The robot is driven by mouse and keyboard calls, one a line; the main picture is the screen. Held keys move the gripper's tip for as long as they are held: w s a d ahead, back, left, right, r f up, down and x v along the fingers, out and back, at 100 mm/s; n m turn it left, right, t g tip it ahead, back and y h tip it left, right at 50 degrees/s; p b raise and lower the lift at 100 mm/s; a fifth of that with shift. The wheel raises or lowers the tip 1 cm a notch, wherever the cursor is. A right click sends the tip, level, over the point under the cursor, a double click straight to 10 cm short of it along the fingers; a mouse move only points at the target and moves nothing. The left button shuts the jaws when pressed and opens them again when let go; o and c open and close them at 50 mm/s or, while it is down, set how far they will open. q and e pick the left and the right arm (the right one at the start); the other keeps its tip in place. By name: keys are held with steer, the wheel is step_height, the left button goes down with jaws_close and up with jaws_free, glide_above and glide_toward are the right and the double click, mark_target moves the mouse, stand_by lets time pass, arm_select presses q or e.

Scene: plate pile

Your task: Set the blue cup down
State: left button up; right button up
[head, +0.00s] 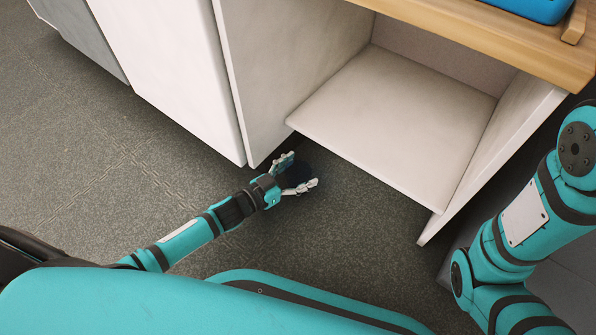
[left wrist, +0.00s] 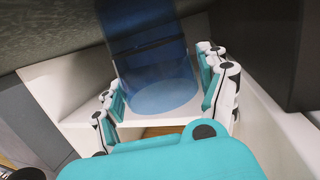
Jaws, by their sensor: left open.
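The blue cup (left wrist: 160,65) is see-through and fills the space between the fingers of my left gripper (left wrist: 163,82) in the left wrist view. In the head view the cup (head: 297,174) is a dark blue patch between the spread fingers of my left gripper (head: 303,170). The gripper is open around the cup, in front of the open cabinet's lower left corner. I cannot tell whether the fingers touch the cup or what it rests on. My right gripper is out of view.
The open white cabinet (head: 400,125) has a bare bottom board. A wooden counter (head: 480,38) lies above it, with a blue object (head: 537,8) on its top right. White cabinet panels (head: 165,65) stand at left. The dark floor (head: 90,150) is clear at left.

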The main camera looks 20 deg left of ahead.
arm_select(q)
steer(key=p+v, duration=0.6)
steer(key=v, duration=0.4)
steer(key=shift+s+a+r, duration=0.15)
steer(key=shift+s+r, duration=0.05)
steer(key=shift+s, duration=0.05)
steer(key=shift+s+a+p, duration=0.35)
steer(key=shift+s+a, duration=0.05)
steer(key=shift+s, duration=0.2)
